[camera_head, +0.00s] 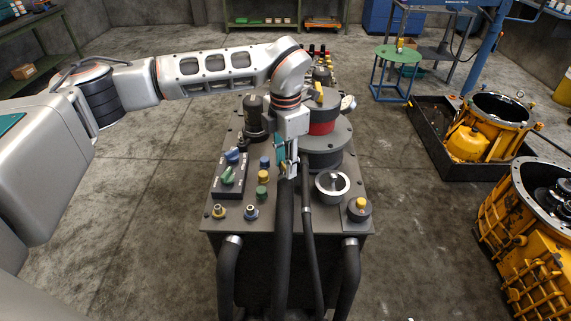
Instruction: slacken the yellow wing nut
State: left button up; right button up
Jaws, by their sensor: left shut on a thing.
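My left gripper (288,172) points down over the middle of the grey machine's top (227,190). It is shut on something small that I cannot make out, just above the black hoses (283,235). One yellow piece (319,92) is on the red-banded canister, behind and right of the gripper. My right gripper is not in view.
A silver-rimmed round port (332,185) is to the right. Yellow housings (540,240) stand at far right. The floor on the left is clear.

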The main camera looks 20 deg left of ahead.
pick_arm(q)
jog(key=shift+n, duration=0.5)
jog(key=shift+n+b, duration=0.4)
jog(key=shift+n, duration=0.6)
jog(key=n+b, duration=0.1)
jog(key=n, duration=0.6)
jog(key=shift+b, duration=0.3)
jog(key=shift+n, duration=0.7)
jog(key=shift+r, duration=0.1)
jog(key=o, duration=1.1)
